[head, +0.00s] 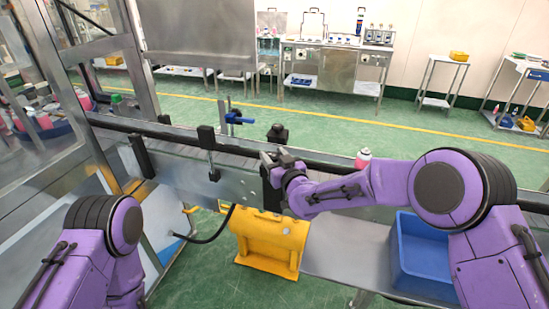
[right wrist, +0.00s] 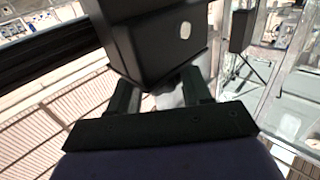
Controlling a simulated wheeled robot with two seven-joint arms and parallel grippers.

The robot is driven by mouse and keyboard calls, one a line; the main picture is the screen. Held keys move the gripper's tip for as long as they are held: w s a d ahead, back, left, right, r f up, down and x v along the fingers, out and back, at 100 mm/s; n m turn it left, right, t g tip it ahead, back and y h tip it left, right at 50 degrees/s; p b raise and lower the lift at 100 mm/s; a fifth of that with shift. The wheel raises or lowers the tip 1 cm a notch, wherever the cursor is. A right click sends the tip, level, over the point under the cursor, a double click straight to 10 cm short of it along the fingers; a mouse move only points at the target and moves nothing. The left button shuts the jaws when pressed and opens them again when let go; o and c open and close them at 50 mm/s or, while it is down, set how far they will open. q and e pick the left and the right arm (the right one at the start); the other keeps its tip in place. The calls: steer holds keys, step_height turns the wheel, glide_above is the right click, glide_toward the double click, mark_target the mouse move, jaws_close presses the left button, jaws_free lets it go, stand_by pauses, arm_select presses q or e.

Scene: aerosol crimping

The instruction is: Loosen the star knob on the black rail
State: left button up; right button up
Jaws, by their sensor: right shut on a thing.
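The black rail (head: 330,165) runs across the middle of the head view and shows at upper left in the right wrist view (right wrist: 38,48). My right gripper (head: 270,162) is at this rail, beside a black bracket (head: 271,190). In the right wrist view my gripper's two dark fingers (right wrist: 160,92) are close about a part that a black block (right wrist: 160,35) largely covers. It seems to be the star knob, but its star shape is hidden. My left arm shows at lower left; its gripper is out of view.
A black knob-like piece (head: 277,134) stands just beyond my right gripper. A blue-handled clamp (head: 238,118) and a black clamp (head: 207,138) are to the left. A pink bottle (head: 363,159) stands right of it.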

steer(key=shift+d+f+n+g+y+b, duration=0.1)
steer(key=shift+f+n+g+y+b, duration=0.25)
steer(key=shift+y+b, duration=0.25)
steer(key=shift+r+n+g+y+b, duration=0.3)
steer(key=shift+n+g+y+b, duration=0.45)
steer(key=shift+n+y, duration=0.3)
steer(key=o, duration=1)
steer(key=b+v, duration=0.3)
steer(key=v, duration=0.7)
steer(key=shift+s+d, duration=0.15)
steer(key=shift+s, duration=0.05)
